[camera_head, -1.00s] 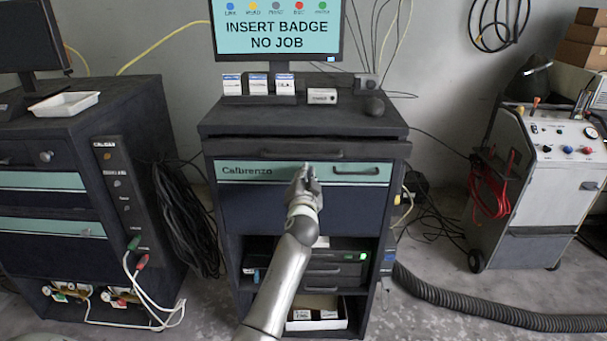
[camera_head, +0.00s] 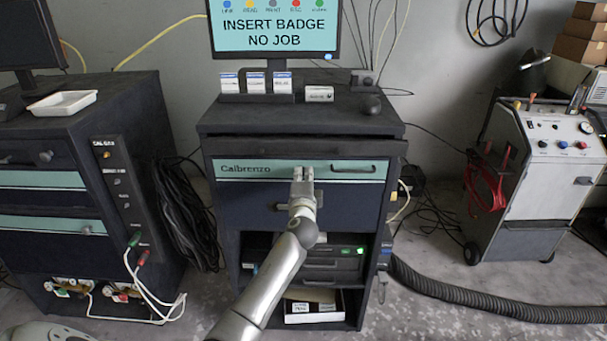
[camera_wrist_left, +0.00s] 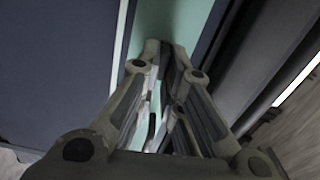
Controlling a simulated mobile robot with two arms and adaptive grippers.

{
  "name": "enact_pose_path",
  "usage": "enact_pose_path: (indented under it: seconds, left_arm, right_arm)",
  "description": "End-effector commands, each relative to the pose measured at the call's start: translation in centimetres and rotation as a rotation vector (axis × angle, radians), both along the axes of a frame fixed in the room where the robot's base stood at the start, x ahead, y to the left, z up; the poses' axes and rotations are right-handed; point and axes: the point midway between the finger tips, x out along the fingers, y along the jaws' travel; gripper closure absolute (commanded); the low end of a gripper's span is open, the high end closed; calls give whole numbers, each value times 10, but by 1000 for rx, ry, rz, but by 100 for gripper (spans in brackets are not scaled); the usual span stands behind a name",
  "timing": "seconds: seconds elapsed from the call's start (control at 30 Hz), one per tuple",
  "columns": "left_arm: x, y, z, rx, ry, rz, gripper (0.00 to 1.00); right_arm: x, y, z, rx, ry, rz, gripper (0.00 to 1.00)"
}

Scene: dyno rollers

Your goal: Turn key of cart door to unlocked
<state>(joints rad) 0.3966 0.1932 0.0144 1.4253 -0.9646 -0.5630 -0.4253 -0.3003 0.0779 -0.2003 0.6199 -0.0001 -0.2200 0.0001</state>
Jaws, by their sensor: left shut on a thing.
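The cart is the dark Calbrenzo cabinet (camera_head: 240,200) in the middle of the head view, with a teal strip (camera_head: 245,170) across its upper front. My left gripper (camera_head: 303,172) is at this strip, between the lettering and the handle on the right. In the left wrist view my left gripper (camera_wrist_left: 165,46) has its fingertips close together against the teal face. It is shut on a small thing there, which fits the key. The key and its lock are hidden by the fingers, so I cannot see the key's angle. My right gripper is not in view.
A dark drawer handle (camera_head: 352,168) is just right of my left gripper. The cabinet's top edge (camera_head: 300,145) overhangs above. A monitor (camera_head: 275,30) stands on top. Another cabinet (camera_head: 60,180) is at left, a wheeled machine (camera_head: 545,180) at right, with a hose (camera_head: 470,312) on the floor.

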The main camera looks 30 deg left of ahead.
Motion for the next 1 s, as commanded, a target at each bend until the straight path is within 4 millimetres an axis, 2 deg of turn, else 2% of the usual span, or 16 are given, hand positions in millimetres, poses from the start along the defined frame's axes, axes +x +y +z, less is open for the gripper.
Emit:
enact_pose_path:
  seconds: [0.3,0.73,0.77,0.9,1.0]
  left_arm:
    - [0,-1,-2,66,43,-1,100]
    - [0,-1,-2,74,46,-1,100]
    - [0,-1,-2,74,46,-1,90]
    - [0,-1,-2,73,46,-1,72]
    - [0,0,-2,73,46,-1,71]
  right_arm:
    - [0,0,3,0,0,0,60]
    - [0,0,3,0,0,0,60]
    - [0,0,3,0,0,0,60]
    - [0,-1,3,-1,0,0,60]
    - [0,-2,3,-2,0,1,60]
